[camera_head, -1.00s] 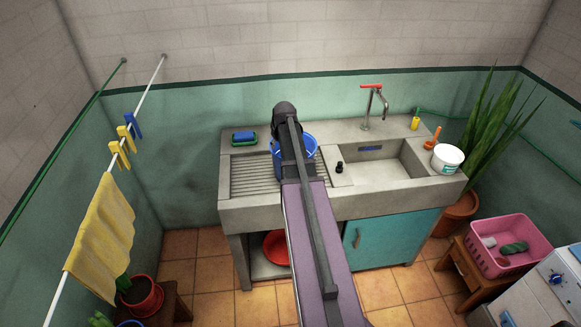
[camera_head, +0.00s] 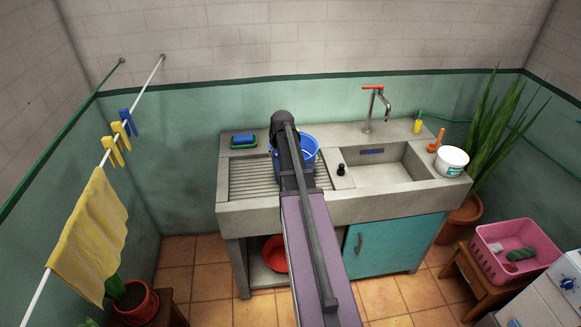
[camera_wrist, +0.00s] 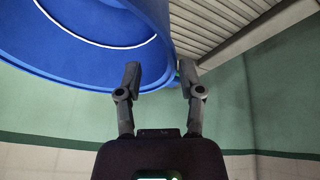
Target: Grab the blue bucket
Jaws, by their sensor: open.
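The blue bucket (camera_head: 309,152) stands on the ribbed drainboard of the concrete sink, upright, partly hidden behind my arm in the head view. In the wrist view the bucket (camera_wrist: 75,50) fills the upper left, with its curved rim and a thin white line visible. My gripper (camera_wrist: 160,76) is open and empty. Its left finger overlaps the bucket's rim and its right finger is past the bucket's edge, over the drainboard side. I cannot tell whether either finger touches the bucket. The fingertips are hidden in the head view.
A blue and green sponge (camera_head: 244,140) lies left of the bucket. A small dark bottle (camera_head: 341,170) stands to its right, before the sink basin (camera_head: 388,172). The tap (camera_head: 373,105) rises behind. A white tub (camera_head: 451,161) stands at the counter's right end.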

